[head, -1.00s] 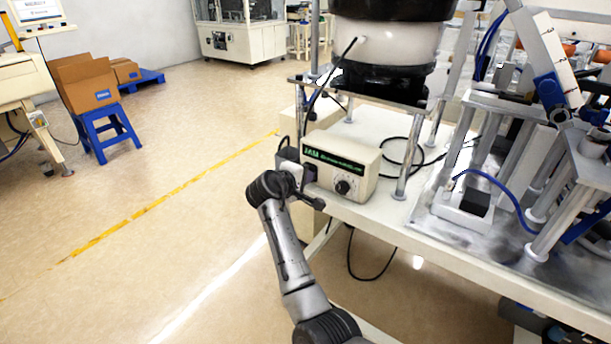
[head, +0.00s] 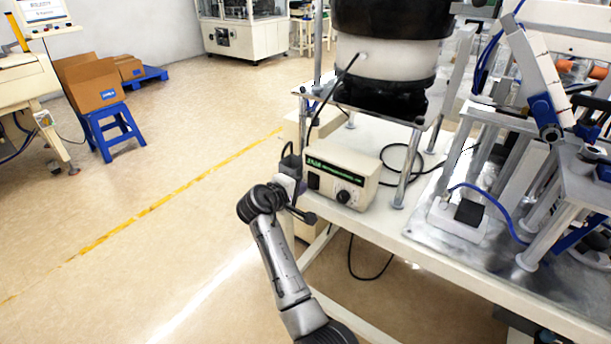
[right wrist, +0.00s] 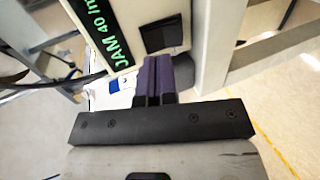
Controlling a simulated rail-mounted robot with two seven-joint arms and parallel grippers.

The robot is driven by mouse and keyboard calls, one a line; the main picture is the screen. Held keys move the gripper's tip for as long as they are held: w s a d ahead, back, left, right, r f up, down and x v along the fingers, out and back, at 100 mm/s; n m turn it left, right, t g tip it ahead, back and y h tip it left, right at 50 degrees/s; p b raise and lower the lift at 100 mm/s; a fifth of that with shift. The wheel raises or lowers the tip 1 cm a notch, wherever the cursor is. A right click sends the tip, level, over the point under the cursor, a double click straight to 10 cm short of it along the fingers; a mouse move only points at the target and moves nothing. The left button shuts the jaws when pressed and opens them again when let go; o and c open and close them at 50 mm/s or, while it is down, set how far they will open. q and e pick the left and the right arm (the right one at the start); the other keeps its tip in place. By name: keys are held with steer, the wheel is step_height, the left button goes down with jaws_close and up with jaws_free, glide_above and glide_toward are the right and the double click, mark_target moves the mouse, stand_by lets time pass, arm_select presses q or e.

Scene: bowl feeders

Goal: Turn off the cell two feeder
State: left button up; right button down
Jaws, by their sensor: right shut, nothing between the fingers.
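The feeder controller (head: 345,173) is a cream box with a green-lettered black label strip, on the bench under the bowl feeder (head: 385,62). Its front has a black rocker switch (head: 313,182) at the left and a round black knob (head: 344,196). My right gripper (head: 299,188) is just left of the switch, fingers shut and empty. In the right wrist view, the purple fingers (right wrist: 155,72) end close to the switch (right wrist: 162,34) on the controller face (right wrist: 130,20); I cannot tell whether they touch the box. The switch's position is unclear. My left gripper is not in view.
Black cables (head: 398,155) run behind the controller, and metal posts (head: 408,170) stand to its right. Fixtures crowd the right of the bench (head: 400,236). A blue stool (head: 110,130) with a cardboard box (head: 90,85) stands far left. The floor between is clear.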

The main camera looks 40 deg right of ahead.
arm_select(q)
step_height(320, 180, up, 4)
steer(key=p, duration=0.3)
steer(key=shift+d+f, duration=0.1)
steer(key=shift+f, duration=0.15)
arm_select(e)
steer(key=v, duration=0.9)
steer(key=shift+r, duration=0.2)
steer(key=shift+f, duration=0.1)
